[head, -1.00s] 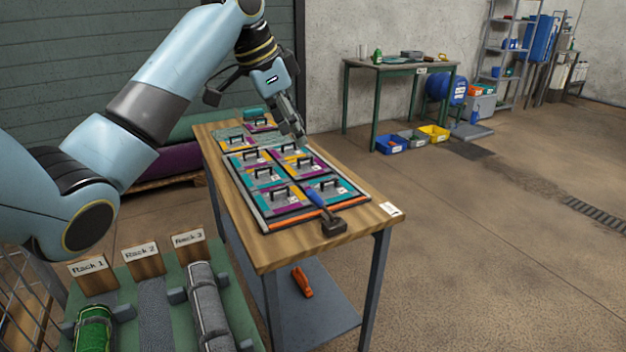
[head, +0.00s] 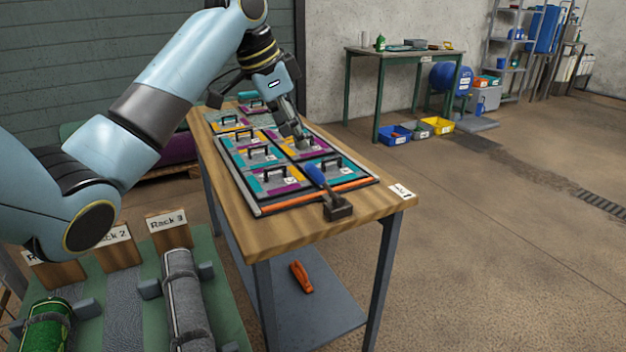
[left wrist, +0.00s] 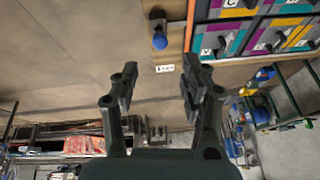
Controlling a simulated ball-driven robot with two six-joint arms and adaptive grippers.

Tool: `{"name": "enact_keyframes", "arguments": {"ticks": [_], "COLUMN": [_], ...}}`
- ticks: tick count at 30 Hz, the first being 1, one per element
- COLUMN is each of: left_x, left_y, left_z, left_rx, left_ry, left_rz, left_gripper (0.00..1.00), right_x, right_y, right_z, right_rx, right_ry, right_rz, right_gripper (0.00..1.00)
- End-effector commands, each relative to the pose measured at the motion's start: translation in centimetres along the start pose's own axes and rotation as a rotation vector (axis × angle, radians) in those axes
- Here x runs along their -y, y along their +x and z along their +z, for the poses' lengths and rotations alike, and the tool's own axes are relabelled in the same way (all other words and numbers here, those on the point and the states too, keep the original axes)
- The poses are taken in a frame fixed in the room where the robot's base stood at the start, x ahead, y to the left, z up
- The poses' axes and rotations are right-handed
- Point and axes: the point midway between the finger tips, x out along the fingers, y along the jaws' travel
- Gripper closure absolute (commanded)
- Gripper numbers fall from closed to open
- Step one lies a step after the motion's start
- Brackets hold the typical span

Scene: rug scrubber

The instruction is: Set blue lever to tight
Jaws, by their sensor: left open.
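The blue lever (head: 315,175) stands at the near right corner of the wooden table, its blue handle leaning up and left from a dark base (head: 338,210). In the left wrist view its blue end (left wrist: 160,41) shows near the top, beyond the fingers. My left gripper (head: 293,132) points down over the right side of the tile board, behind the lever and apart from it. In the left wrist view its two fingers (left wrist: 158,82) are spread with nothing between them. The lever's setting marks cannot be read. My right gripper is not in view.
The tile board (head: 262,208) with several black-handled plates fills most of the table (head: 285,235). A small white label (head: 402,191) lies right of the lever. A green rack stand (head: 230,305) with rolled rugs is at the lower left.

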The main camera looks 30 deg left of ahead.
Motion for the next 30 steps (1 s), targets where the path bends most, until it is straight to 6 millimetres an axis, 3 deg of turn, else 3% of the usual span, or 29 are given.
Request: {"name": "enact_keyframes", "arguments": {"ticks": [15,21,28,30], "left_x": [-0.1,-0.1,0.0,0.0], "left_y": [9.0,10.2,10.3,10.3], "left_z": [0.1,0.0,0.0,0.0], "left_rx": [0.001,0.001,0.001,0.001], "left_ry": [-0.002,0.000,0.000,0.000], "left_rz": [0.002,0.001,0.001,0.001], "left_gripper": [0.54,0.54,0.54,0.61], "right_x": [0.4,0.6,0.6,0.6], "right_y": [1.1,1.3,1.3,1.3], "right_z": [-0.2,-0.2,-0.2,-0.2], "right_rx": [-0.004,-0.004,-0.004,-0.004], "right_ry": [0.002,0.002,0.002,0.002], "right_rz": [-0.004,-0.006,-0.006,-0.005], "right_gripper": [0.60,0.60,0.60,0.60]}}
